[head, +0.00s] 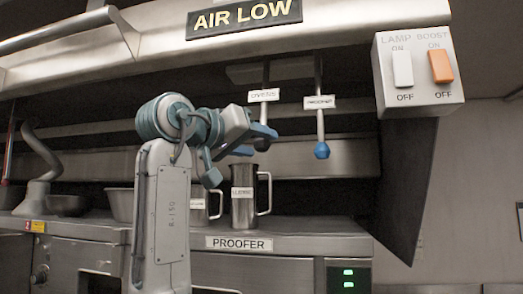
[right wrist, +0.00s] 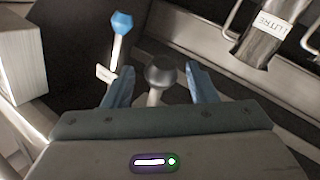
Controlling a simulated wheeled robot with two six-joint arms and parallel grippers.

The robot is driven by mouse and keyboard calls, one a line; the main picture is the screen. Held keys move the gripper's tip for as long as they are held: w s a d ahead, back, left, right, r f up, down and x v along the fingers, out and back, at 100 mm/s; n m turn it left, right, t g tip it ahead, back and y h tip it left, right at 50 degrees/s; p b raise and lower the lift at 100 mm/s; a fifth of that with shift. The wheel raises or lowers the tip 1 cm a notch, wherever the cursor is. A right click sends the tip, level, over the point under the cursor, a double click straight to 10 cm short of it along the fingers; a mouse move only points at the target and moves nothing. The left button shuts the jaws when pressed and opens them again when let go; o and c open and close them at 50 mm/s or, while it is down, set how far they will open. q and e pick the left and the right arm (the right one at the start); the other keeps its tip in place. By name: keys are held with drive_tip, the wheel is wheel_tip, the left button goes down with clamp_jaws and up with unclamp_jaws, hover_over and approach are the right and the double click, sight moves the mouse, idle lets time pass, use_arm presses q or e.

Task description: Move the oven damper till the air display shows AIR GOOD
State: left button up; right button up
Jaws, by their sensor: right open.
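The air display (head: 245,15) at the top of the head view reads AIR LOW. Two levers hang under the hood. In the right wrist view, a dark grey knob (right wrist: 160,70) stands between the open fingers of my right gripper (right wrist: 163,84), with no clear contact. My left gripper is not in view.
A switch box (head: 417,72) with a white LAMP switch and an orange BOOST switch is at the right. A metal jug (head: 243,205) and another behind my arm stand on the PROOFER counter (head: 310,240), below the levers. Bowls (head: 119,204) stand further left.

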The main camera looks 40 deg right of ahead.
drive_tip(key=b+v, duration=0.3)
drive_tip(key=v, duration=0.6)
drive_tip(key=shift+s, duration=0.1)
